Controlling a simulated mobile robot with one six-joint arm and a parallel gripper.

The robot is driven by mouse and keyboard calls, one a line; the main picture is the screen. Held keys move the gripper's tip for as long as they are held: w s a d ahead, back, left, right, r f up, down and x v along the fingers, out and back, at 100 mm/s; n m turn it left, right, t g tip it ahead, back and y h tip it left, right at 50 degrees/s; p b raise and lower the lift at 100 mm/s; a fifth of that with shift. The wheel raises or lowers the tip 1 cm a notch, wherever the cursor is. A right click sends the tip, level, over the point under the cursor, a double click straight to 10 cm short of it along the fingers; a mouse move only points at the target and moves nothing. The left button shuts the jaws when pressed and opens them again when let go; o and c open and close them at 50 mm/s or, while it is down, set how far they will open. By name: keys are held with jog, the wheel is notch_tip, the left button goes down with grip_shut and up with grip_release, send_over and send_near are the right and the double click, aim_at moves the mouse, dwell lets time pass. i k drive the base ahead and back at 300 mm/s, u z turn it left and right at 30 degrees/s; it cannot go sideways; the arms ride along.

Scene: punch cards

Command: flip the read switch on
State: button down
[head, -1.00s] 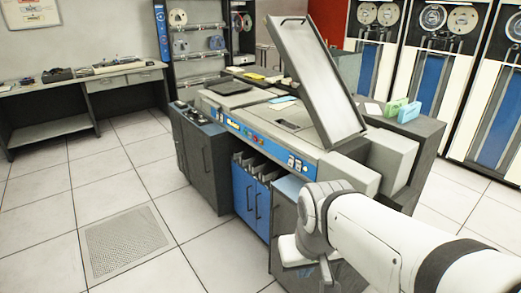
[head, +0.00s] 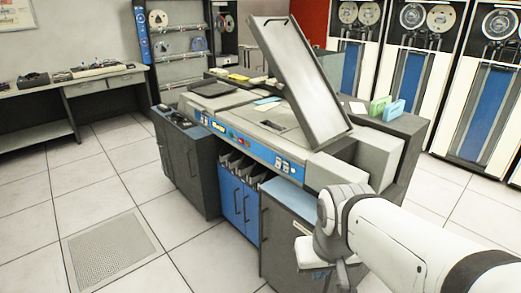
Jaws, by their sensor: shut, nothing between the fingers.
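The card machine (head: 240,125) stands in the middle of the head view, with a long blue control panel (head: 233,137) along its front edge. The panel carries small coloured buttons (head: 232,134) near its middle. A pair of small light switches (head: 287,167) sits near its right end. The labels are too small to read, so I cannot tell which is the read switch or how it is set. My white arm (head: 400,240) reaches in from the lower right, its bent joint just right of and in front of the switch end. My gripper's fingers do not show.
A tilted grey panel (head: 300,75) rises above the machine. Blue cabinet doors (head: 238,205) and a grey cabinet (head: 285,225) are below. Green and blue card blocks (head: 387,107) lie on top at right. Tape drives (head: 480,90) stand behind. The tiled floor at left is clear.

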aim_at(278, 161)
jog(key=z, duration=0.05)
jog(key=i, duration=0.95)
jog(key=u, duration=0.05)
